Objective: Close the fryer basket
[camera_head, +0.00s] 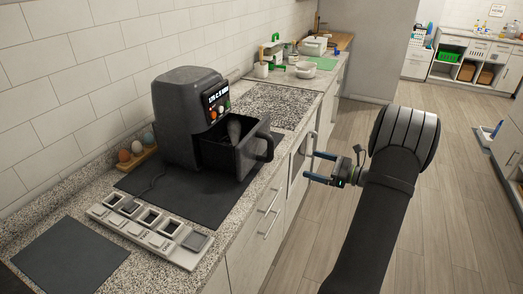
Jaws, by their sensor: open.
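A black air fryer (181,117) stands on a dark mat on the counter, with a lit display on its front. Its basket (226,153) is pulled out toward the right and stands open. A grey rounded item (234,130) shows inside it. The basket handle (264,148) faces right, toward the counter's front edge. My gripper (315,167) is open and empty. It appears in front of the counter, to the right of the handle and apart from it in the picture.
A light tray with several compartments (141,224) lies in front of the fryer. Several eggs in a wooden holder (137,148) stand left of it. A dark mat (69,257) lies at the near left. Dishes (306,69) stand farther back. The floor (455,210) at right looks clear.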

